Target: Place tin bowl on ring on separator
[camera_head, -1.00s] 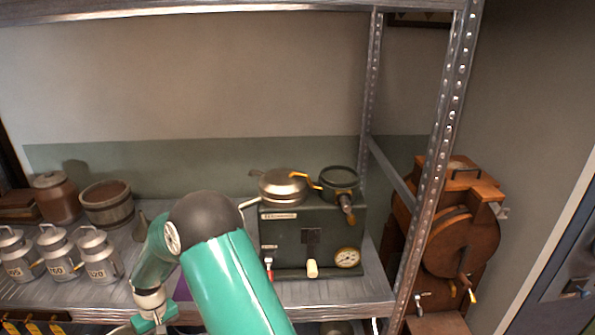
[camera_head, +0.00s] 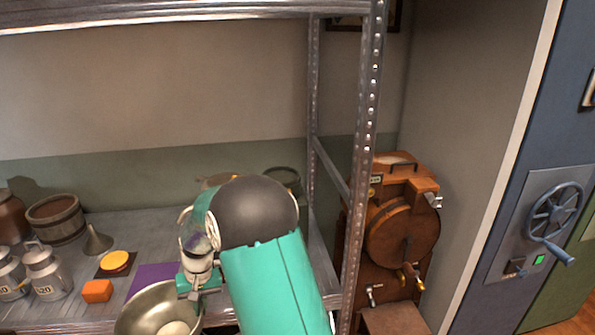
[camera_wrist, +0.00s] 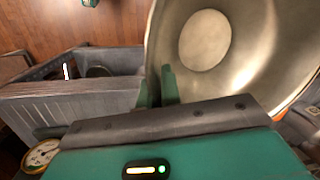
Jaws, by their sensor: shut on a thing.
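The tin bowl (camera_head: 148,301), wide, metallic and hollow, is held at the front of the shelf in the head view, its lower part cut off by the frame. My gripper (camera_head: 192,287) is shut on its rim. In the wrist view the bowl (camera_wrist: 240,60) fills the upper right, with the green fingers (camera_wrist: 158,88) at its left edge. A dark ring-like part (camera_head: 283,178) shows behind my arm; it tops the dark box with the gauge, which I take as the separator. My arm hides most of that box. A gauge (camera_wrist: 40,154) shows in the wrist view.
Metal cans (camera_head: 47,272), a wooden tub (camera_head: 56,218), a funnel (camera_head: 97,240), an orange block (camera_head: 97,291), a yellow disc (camera_head: 116,261) and a purple sheet (camera_head: 152,277) occupy the shelf (camera_head: 150,240). A metal post (camera_head: 365,130) stands right of my arm, before a brown machine (camera_head: 395,230).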

